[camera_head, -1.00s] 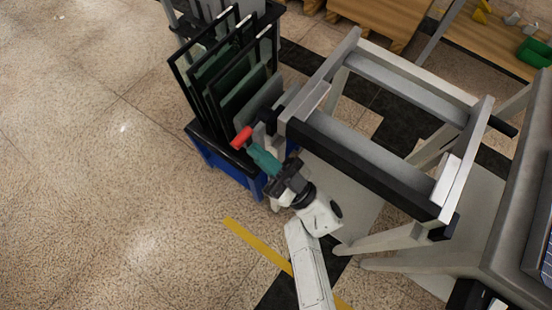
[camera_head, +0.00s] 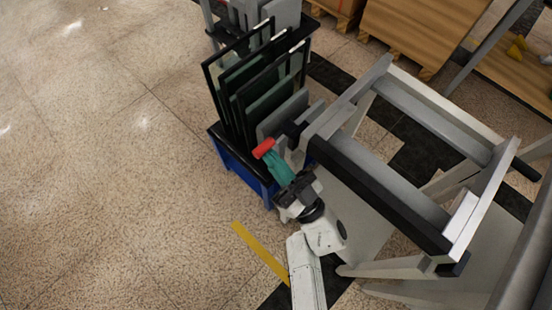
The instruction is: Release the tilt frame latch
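The tilt frame (camera_head: 395,200) is a grey rectangular frame with a black front edge on a pale stand, at right of centre. A red handle (camera_head: 264,147), apparently the latch's lever, sticks out near the frame's left end.
A blue-based rack (camera_head: 242,168) holding dark-framed glass panels (camera_head: 250,75) stands close behind and left of the handle. Wooden crates (camera_head: 410,30) are at the back. The speckled floor at left is clear, with a yellow stripe (camera_head: 260,255) near my arm.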

